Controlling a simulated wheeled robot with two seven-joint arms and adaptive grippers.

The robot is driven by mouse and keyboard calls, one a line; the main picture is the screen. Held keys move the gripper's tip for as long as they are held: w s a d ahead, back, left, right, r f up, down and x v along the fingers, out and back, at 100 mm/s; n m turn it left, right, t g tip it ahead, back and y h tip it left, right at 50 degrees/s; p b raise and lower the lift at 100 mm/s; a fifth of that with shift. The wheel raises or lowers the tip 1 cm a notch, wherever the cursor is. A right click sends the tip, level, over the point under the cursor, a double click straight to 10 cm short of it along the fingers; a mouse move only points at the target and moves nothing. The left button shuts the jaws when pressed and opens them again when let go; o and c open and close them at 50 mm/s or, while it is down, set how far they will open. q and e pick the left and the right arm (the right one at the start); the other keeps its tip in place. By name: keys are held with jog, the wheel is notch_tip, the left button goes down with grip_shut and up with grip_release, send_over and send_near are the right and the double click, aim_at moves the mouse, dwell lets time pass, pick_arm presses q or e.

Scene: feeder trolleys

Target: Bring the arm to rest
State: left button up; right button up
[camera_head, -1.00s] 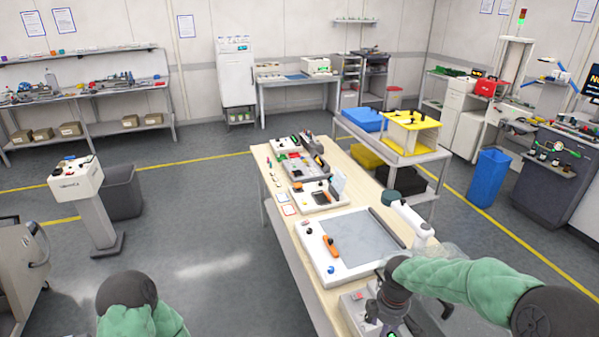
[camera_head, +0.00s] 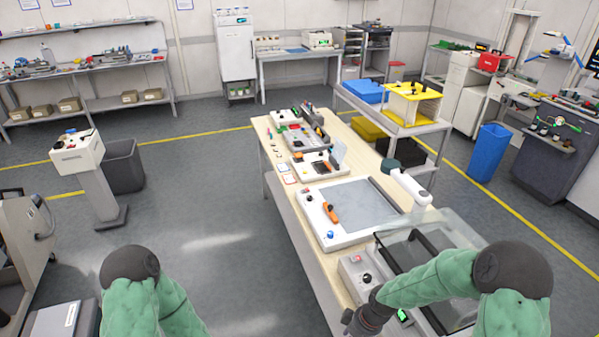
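My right arm (camera_head: 430,282) comes in from the lower right in a green sleeve, bent over the near end of the workbench. Its dark wrist (camera_head: 368,315) hangs at the bench's near left edge, beside a grey control box. The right fingers are too hidden or small to read, and I see nothing clearly held. My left arm (camera_head: 140,290) shows only as a green sleeve with a dark joint at the lower left, over the floor. The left gripper is out of the picture.
The long wooden workbench (camera_head: 303,228) carries a white-framed grey panel (camera_head: 360,210), a clear-lidded machine (camera_head: 430,243) and several devices. A control box (camera_head: 358,277) stands close to my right wrist. A pedestal (camera_head: 98,190) and grey bin (camera_head: 124,166) stand left. Floor left of the bench is clear.

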jog(key=s+a+f+m+y+b, duration=0.1)
jog(key=s+a+f+m+b, duration=0.2)
jog(key=s+f+m, duration=0.7)
jog(key=s+a+f, duration=0.2)
jog(key=s+f, duration=0.1)
jog(key=f, duration=0.1)
jog(key=shift+s+f+t+b, duration=0.25)
jog(key=shift+s+t+b, duration=0.05)
jog(key=shift+s+b, duration=0.05)
dwell(1.0)
